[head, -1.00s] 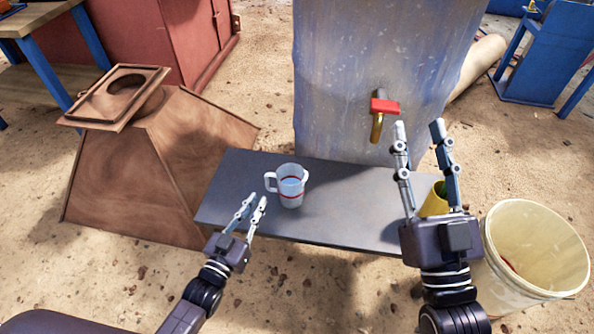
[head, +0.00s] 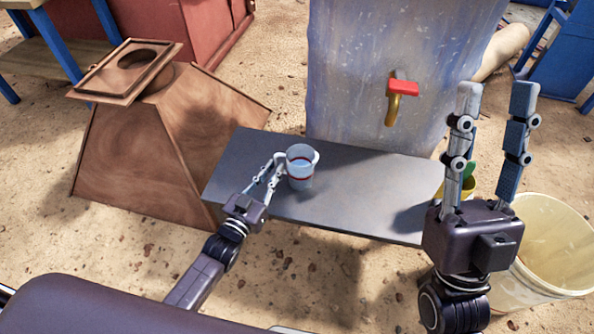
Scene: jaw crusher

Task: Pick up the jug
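The jug (head: 301,172) is a small pale, translucent vessel with a red band and a handle on its left side. It stands upright on the grey bench (head: 370,205). My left gripper (head: 271,171) is at the jug's left side, with its fingers apart at the handle. I cannot tell whether the fingers touch the handle, which they partly overlap. My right gripper (head: 496,98) is open and empty, pointing up in front of the bench's right end.
A blue-grey tank (head: 350,90) with a red-handled tap (head: 400,90) stands behind the bench. A yellow container (head: 467,187) and a cream bucket (head: 560,240) are at the right, partly behind my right gripper. A brown wooden hopper (head: 150,150) is at the left.

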